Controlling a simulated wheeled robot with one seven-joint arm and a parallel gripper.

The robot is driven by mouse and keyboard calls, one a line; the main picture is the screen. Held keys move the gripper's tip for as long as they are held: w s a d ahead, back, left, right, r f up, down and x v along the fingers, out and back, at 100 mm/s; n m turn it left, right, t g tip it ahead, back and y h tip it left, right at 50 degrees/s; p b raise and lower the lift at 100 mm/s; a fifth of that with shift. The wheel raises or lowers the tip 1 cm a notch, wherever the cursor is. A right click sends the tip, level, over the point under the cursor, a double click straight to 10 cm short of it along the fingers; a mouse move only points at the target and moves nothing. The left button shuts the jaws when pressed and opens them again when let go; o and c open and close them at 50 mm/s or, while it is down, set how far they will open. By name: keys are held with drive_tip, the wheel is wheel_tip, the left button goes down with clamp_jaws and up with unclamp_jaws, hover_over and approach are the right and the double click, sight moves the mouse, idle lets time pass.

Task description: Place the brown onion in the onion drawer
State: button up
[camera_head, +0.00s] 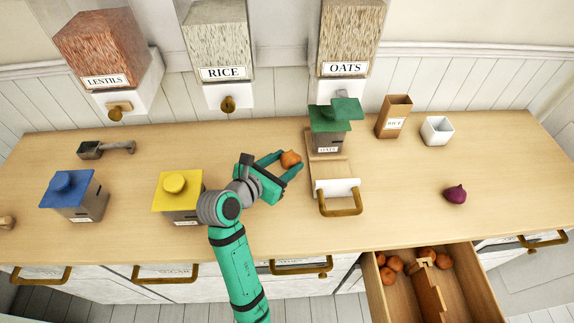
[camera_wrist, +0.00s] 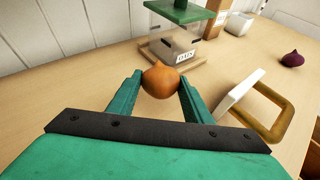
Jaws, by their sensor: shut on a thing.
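The brown onion (camera_head: 290,159) is between the fingertips of my gripper (camera_head: 282,167), over the middle of the counter. In the wrist view the green fingers touch the onion (camera_wrist: 160,80) on both sides, so my gripper (camera_wrist: 159,88) is shut on it. An open drawer (camera_head: 375,290) is at the lower right of the head view. It holds several brown onions (camera_head: 393,263) left of and around a wooden divider (camera_head: 430,290). The drawer's label is not visible.
A green-lidded oats box (camera_head: 328,140) and a white block with brass handle (camera_head: 338,190) stand just right of my gripper. A red onion (camera_head: 455,194) lies farther right. Yellow-lidded (camera_head: 178,190) and blue-lidded boxes (camera_head: 75,195) stand left. Counter between handle and red onion is clear.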

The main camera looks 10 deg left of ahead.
sight(285, 170)
drive_tip(key=shift+w+a+f, duration=0.15)
drive_tip(key=shift+a+f, duration=0.05)
drive_tip(key=shift+f, duration=0.15)
drive_tip(key=shift+w+f, duration=0.25)
drive_tip(key=shift+f, duration=1)
drive_tip(key=shift+d+f, duration=0.2)
drive_tip(key=shift+f, duration=0.1)
drive_tip(key=shift+s+a+f, duration=0.1)
drive_tip(key=shift+s+a, duration=0.05)
drive_tip(key=shift+a, duration=0.1)
drive_tip(key=o, duration=0.9)
drive_tip(key=shift+o, duration=1)
drive_tip(key=shift+d, duration=0.1)
